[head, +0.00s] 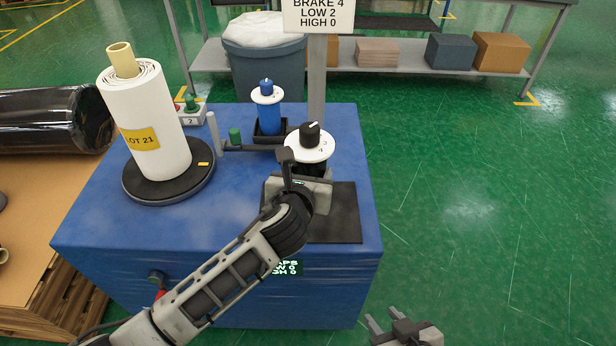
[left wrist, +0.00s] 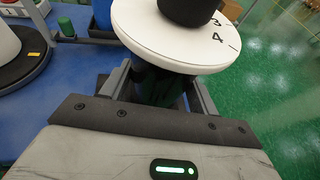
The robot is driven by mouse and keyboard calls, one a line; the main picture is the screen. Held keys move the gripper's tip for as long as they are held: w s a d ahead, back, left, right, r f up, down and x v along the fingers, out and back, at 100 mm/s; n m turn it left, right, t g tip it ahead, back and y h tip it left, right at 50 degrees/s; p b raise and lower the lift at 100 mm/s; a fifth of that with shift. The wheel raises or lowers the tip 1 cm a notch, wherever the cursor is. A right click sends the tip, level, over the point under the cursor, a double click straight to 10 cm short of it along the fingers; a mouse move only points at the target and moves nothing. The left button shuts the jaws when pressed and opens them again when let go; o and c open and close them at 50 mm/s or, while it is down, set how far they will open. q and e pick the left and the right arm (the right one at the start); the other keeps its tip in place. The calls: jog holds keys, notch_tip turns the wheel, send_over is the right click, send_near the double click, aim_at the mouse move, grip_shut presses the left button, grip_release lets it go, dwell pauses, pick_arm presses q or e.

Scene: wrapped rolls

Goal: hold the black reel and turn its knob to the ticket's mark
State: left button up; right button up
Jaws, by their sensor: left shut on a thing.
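The black reel (head: 318,170) stands on the right of the blue table, under a white dial (head: 297,151) with a black knob (head: 310,136). The knob has a white line on top pointing up and right; figures 3 and 4 show on the dial's near right. My left gripper (head: 305,175) is shut around the reel below the dial; its two fingers flank the dark body (left wrist: 158,88) in the left wrist view. The ticket (head: 318,20) behind reads BRAKE 4, LOW 2, HIGH 0. My right gripper (head: 385,320) is open and empty, low at the right, clear of the table.
A blue reel (head: 267,115) with its own white dial stands behind in a black tray. A white roll (head: 146,125) labelled LOT 21 stands on a black turntable at left. A dark bar and a green-topped post (head: 235,137) lie between. The floor at right is clear.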

pick_arm(q)
jog(key=shift+w+d+r, duration=0.1)
jog(key=shift+w+d, duration=0.05)
jog(key=shift+w, duration=2.55)
pick_arm(e)
jog(key=shift+f, duration=0.3)
pick_arm(q)
jog(key=shift+f+b, duration=0.55)
jog(key=shift+b, duration=0.05)
jog(key=shift+f, duration=0.35)
jog(key=shift+f+b, duration=0.65)
jog(key=shift+f, duration=0.05)
jog(key=shift+f+b, duration=0.4)
jog(key=shift+f, duration=0.2)
pick_arm(e)
jog(key=shift+w+a+f, duration=0.25)
jog(key=shift+a+f, duration=0.05)
jog(key=shift+f, duration=0.1)
